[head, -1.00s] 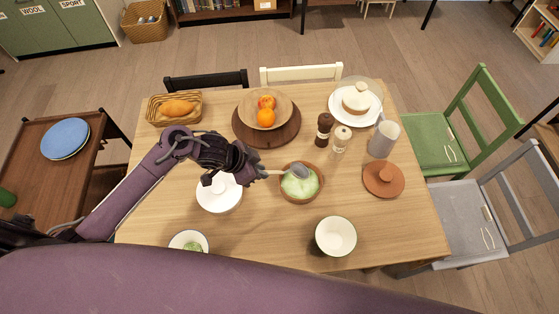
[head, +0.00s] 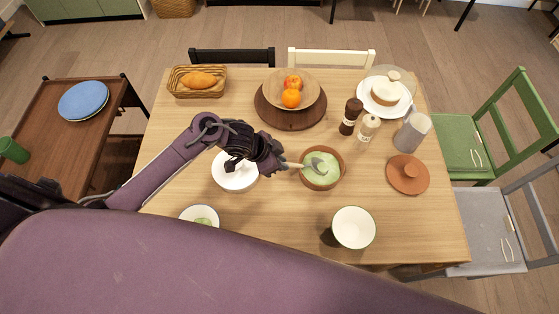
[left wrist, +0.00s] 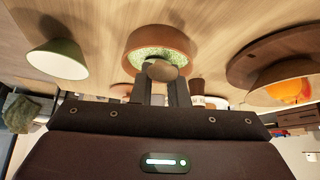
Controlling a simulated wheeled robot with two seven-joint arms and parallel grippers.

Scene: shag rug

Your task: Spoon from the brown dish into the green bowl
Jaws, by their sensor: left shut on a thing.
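The brown dish (head: 336,180) holds pale green food and stands mid-table; it also shows in the left wrist view (left wrist: 182,40). My left gripper (head: 281,163) is shut on the handle of a grey spoon (head: 294,165), left of the dish. The spoon's head is over or in the green food; I cannot tell if it touches or carries any. In the left wrist view the spoon's end (left wrist: 161,70) shows between the fingers (left wrist: 160,92). The green bowl (left wrist: 57,60), green outside, looks white and empty inside in the head view (head: 353,228). My right gripper is not in view.
A brown lid (head: 408,175) lies right of the brown dish. Shakers (head: 369,127) and a grey cylinder (head: 411,133) stand behind. Another bowl (head: 199,215) is partly hidden at front left. Bare table separates the dish and green bowl.

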